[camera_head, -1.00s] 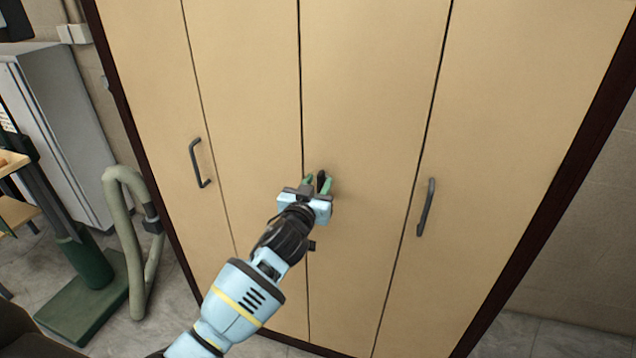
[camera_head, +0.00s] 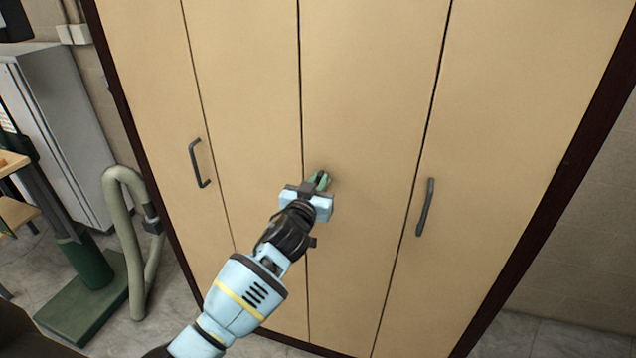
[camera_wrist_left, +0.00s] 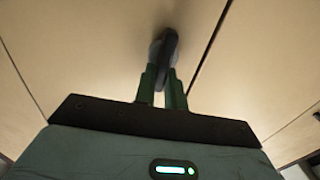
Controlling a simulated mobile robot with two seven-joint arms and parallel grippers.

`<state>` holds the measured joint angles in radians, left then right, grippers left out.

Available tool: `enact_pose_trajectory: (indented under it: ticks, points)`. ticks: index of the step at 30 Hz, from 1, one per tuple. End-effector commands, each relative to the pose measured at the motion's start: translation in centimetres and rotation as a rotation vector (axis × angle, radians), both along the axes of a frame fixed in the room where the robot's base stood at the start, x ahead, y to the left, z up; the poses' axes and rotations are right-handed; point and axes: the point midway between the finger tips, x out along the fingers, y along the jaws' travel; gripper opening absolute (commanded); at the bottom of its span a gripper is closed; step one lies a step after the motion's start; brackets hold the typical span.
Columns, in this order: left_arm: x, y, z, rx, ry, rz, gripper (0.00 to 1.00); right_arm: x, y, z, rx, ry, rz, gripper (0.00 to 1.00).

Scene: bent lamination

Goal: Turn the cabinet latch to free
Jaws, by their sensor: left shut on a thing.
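The cabinet (camera_head: 370,120) is tall, with light wood door panels and a dark frame. The latch (camera_wrist_left: 165,48) is a small dark piece on the door beside the middle seam, seen best in the left wrist view. My left gripper (camera_head: 319,181) is at the latch, its green fingers closed in on it. In the left wrist view my left gripper (camera_wrist_left: 163,85) has one finger on each side of the latch's lower part. In the head view the fingers hide most of the latch. My right gripper is not in view.
Dark bar handles stand out from the doors at left (camera_head: 198,163) and right (camera_head: 426,207) of the latch. A green-based machine with a thick hose (camera_head: 130,240) stands on the floor to the left. The door face around the latch is clear.

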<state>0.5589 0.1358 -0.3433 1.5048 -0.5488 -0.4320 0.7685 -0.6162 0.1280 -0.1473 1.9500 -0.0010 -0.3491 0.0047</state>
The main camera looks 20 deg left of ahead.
Motion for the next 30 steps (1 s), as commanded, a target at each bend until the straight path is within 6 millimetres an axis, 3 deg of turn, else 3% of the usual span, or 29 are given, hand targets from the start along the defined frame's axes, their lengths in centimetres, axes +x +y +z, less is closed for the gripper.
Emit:
enact_pose_trajectory:
  ticks: [11, 30]
  points:
    - [0.0, -0.3, -0.1, 0.171, -0.005, 0.000, 0.00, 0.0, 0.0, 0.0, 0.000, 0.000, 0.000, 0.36]
    - [0.0, -1.2, -0.5, 0.770, -0.025, 0.000, 0.00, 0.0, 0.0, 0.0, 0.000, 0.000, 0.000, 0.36]
